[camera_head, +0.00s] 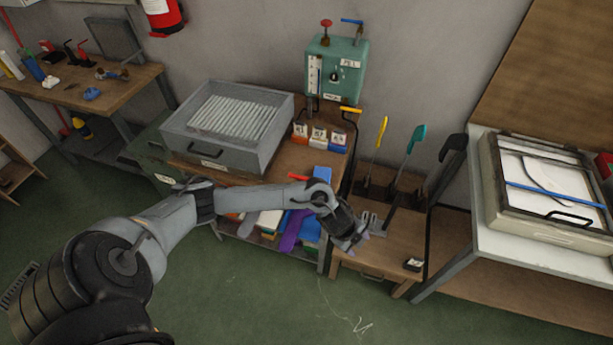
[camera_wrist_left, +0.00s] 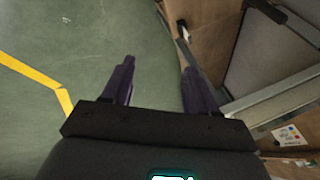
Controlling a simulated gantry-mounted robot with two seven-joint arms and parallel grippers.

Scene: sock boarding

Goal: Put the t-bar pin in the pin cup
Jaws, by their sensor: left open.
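I cannot make out the t-bar pin in either view. A small black block-like item with a pale top (camera_head: 413,264) sits near the front right of the low wooden bench; it may be the pin cup, but it is too small to tell. My left gripper (camera_head: 354,243) is open over the front left part of this bench. In the left wrist view, its two purple fingers (camera_wrist_left: 159,72) stand apart with only green floor seen between them. My right gripper is in neither view.
The low bench (camera_head: 385,262) carries upright tools with yellow, teal and black handles at its back. A grey drawer-like box (camera_head: 205,146) stands on the left bench. A white table (camera_head: 475,225) with a framed press stands at right.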

